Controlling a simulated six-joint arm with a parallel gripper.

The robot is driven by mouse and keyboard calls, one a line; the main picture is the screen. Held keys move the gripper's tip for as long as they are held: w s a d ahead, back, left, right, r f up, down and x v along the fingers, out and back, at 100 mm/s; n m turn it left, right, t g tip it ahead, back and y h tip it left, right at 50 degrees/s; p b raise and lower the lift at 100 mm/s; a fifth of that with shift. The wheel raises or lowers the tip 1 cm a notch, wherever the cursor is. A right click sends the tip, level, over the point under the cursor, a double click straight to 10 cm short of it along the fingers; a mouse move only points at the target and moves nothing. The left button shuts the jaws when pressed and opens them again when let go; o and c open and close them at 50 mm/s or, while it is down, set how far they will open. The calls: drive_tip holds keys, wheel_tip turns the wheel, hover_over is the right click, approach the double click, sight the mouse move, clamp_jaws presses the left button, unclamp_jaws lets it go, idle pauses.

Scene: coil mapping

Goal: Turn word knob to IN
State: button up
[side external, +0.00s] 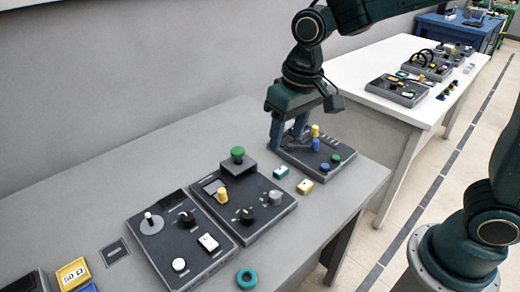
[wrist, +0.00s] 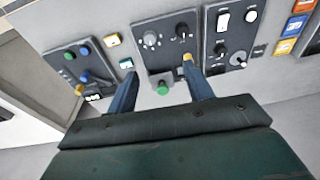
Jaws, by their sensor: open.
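Knobs sit on dark panels on the grey bench; I cannot read their labels, so I cannot tell which is the word knob. The middle panel (side external: 206,189) has a black knob (side external: 247,214) and a grey knob (side external: 276,198); in the wrist view the black knob (wrist: 183,32) and grey knob (wrist: 150,40) are beyond my fingers. The left panel has another black knob (side external: 186,217).
The middle panel has a raised green button (side external: 238,152) and a yellow knob (side external: 221,195). The right panel carries yellow, blue and green knobs. Small teal (side external: 281,172) and yellow (side external: 305,186) blocks lie between these panels. A teal ring (side external: 246,278) lies near the bench front.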

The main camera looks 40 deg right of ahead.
drive_tip(key=g, duration=0.2)
hover_over(248, 214)
wheel_tip(248, 214, down, 9)
drive_tip(key=shift+r, duration=0.15)
wheel_tip(248, 214, down, 14)
drive_tip(key=shift+r, duration=0.15)
idle(0.3)
drive_tip(key=c, duration=1)
